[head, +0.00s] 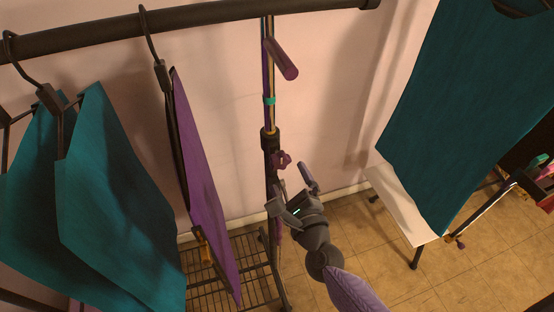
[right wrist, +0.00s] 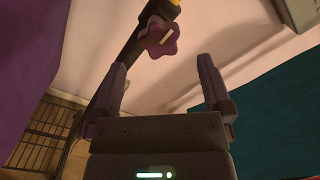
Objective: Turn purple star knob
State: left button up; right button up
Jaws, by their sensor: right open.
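The purple star knob (head: 281,160) sits on the dark collar of an upright pole (head: 269,110) in the middle of the head view. In the right wrist view the star knob (right wrist: 161,40) shows its lobed face, beyond the fingertips and roughly centred between them. My right gripper (head: 290,180) is open and empty, just below the knob and slightly to its right, apart from it. Its two fingers also show spread in the right wrist view (right wrist: 161,64). My left gripper is not in view.
A dark rail (head: 200,18) crosses the top left, with teal cloths (head: 110,200) and a purple cloth (head: 203,180) on hangers close left of the pole. A purple handle (head: 281,60) juts out above the knob.

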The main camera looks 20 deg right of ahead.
aim_at(281, 165)
jog(key=w, duration=0.6)
jog(key=shift+a, duration=0.15)
jog(key=c, duration=1.3)
jog(key=shift+n, duration=0.5)
jog(key=n, duration=0.3)
jog(key=shift+n, duration=0.4)
jog(key=n+p, duration=0.1)
jog(key=n, duration=0.3)
jog(key=shift+n, duration=0.3)
jog(key=n+p, duration=0.1)
jog(key=n, duration=0.3)
jog(key=shift+n, duration=0.3)
jog(key=n+p, duration=0.1)
jog(key=n, duration=0.3)
jog(key=shift+f+n, duration=0.1)
jog(key=shift+n, duration=0.2)
